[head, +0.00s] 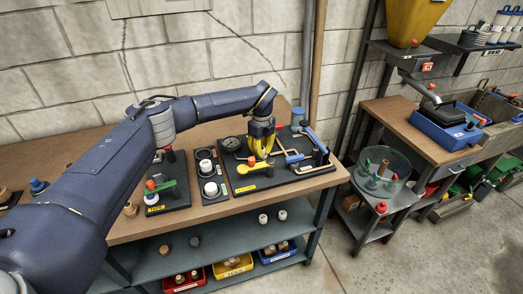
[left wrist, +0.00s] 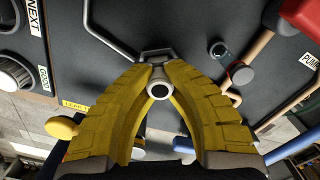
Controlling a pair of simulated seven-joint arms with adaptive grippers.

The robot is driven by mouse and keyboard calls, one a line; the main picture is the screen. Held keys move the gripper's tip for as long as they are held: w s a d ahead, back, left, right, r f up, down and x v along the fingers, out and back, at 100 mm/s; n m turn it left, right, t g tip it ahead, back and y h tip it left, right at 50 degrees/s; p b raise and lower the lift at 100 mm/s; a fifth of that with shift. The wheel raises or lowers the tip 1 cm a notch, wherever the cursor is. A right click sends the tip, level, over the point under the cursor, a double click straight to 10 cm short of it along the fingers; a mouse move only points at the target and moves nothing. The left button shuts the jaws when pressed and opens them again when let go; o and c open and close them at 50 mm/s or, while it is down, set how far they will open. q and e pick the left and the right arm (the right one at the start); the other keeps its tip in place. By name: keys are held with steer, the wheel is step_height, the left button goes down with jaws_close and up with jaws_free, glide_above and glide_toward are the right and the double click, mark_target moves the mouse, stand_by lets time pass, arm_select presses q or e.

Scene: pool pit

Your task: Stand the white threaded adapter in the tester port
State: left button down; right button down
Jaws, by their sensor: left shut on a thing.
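My left gripper (head: 261,152) is over the dark tester panel (head: 250,183) on the bench, its yellow fingers pointing down. In the left wrist view the fingers (left wrist: 159,82) are shut on a small pale, ring-ended piece with a dark hole, seen end-on; it looks like the white threaded adapter (left wrist: 159,89). Its threads cannot be made out. A grey angular bracket (left wrist: 155,57) shows just beyond the fingertips. The tester port is not clearly visible, and I cannot tell whether the piece touches it. My right gripper is not in view.
A round gauge (head: 232,143), a yellow-handled lever (head: 254,167) and copper pipes (head: 287,150) crowd the panel. A narrow stand (head: 213,197) with white-topped pieces is on its left. Coloured bins (head: 232,267) sit on the lower shelf.

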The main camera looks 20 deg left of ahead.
arm_select(q)
steer(key=shift+f, duration=0.15)
stand_by(0.4)
steer(key=c, duration=0.9)
jaws_free()
steer(key=shift+c, duration=0.2)
steer(key=shift+r, duration=4.05)
